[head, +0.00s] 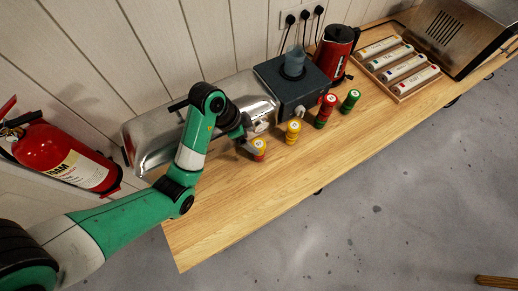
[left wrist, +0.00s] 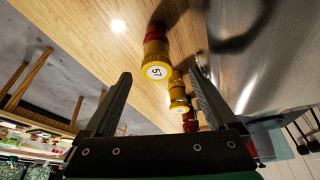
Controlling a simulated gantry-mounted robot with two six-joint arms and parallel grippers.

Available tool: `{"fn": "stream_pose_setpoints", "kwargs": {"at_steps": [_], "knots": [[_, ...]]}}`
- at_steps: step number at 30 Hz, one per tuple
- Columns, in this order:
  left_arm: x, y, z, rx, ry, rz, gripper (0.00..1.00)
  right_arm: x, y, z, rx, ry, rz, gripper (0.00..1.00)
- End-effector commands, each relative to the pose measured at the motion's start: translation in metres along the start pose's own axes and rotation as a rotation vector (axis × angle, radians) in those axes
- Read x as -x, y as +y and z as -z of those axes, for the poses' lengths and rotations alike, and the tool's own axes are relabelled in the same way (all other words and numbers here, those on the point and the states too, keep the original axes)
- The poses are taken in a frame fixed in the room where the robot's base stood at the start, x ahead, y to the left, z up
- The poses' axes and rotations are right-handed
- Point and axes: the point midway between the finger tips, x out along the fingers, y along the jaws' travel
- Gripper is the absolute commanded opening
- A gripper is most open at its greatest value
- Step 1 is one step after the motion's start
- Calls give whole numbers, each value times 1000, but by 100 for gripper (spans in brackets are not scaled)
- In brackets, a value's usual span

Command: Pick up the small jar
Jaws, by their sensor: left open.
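A row of small jars stands on the wooden bench. The nearest jar (head: 259,146), yellow and red with a white round label, is at the left end, right by my left gripper (head: 248,146). In the left wrist view this jar (left wrist: 156,52) shows a label that reads like 57, between and beyond the tips of my left gripper (left wrist: 160,80). The fingers are spread and hold nothing. A second yellow jar (head: 293,132), a taller red and green one (head: 326,110) and a green one (head: 349,101) follow to the right. Which is the small jar meant is unclear.
A red kettle (head: 336,50) and a wooden tray (head: 402,96) are further right. The bench front (head: 225,205) is clear.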

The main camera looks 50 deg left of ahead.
Motion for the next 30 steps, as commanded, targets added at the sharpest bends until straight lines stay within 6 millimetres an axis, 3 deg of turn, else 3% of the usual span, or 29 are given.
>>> {"fn": "stream_pose_setpoints", "kwargs": {"at_steps": [1,10,18,25,26,30], "knots": [[-15,0,-3,-1,1,0,92,12,0,-11,0,0,0,86],[-23,2,0,-1,-2,-3,92,14,0,-13,0,1,0,86],[-65,6,1,-1,0,-2,92,19,0,-17,0,1,0,86],[-68,5,1,-1,1,-1,92,18,0,-17,0,1,0,86],[-68,5,1,-1,1,-1,90,18,0,-17,0,1,0,86],[-68,5,1,-1,1,-1,64,18,0,-17,0,1,0,86]]}}
